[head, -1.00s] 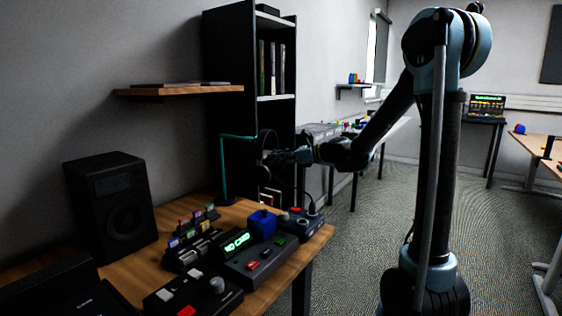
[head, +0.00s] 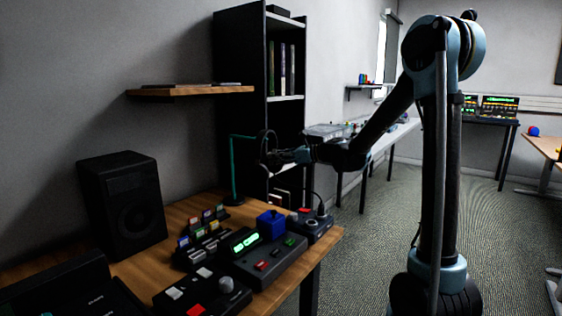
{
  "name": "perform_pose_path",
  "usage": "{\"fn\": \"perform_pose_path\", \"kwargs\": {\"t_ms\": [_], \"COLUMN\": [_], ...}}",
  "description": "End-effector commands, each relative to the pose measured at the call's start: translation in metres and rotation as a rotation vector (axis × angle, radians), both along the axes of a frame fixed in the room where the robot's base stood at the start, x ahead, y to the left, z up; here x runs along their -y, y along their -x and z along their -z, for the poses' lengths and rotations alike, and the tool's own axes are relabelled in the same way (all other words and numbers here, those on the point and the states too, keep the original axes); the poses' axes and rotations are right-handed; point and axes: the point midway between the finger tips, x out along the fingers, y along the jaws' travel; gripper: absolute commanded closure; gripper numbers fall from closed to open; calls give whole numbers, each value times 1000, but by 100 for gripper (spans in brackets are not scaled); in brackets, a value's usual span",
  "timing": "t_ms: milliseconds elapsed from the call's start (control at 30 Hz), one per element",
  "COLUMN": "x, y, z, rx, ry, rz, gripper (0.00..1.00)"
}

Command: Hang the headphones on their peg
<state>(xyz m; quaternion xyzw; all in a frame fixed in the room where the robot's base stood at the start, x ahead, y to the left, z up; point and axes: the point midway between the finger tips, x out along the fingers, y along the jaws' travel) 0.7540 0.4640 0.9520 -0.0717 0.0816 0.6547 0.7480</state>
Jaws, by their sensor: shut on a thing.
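The dark headphones (head: 262,141) are held up near the bookshelf, with their headband arching at the top. My gripper (head: 278,157) is shut on them from the right; the fingers are small and dark against the shelf. A teal stand (head: 235,170) rises from the back of the wooden desk, and its horizontal peg (head: 244,136) points right toward the headphones. The peg's tip meets or passes behind the headband in this view. I cannot tell whether the band is over the peg, touching it or apart from it.
A wooden wall shelf (head: 190,90) hangs above. The tall black bookshelf (head: 240,70) stands close behind the gripper.

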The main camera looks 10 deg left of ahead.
Motion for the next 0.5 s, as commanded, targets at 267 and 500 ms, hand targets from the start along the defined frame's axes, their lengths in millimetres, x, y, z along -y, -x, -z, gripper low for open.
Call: {"fn": "perform_pose_path", "kwargs": {"t_ms": [267, 500], "x": [-13, -24], "y": [-5, -9], "z": [1, 2], "rx": [0, 1], "ry": [0, -1], "rz": [-1, -1], "gripper": [100, 100]}}
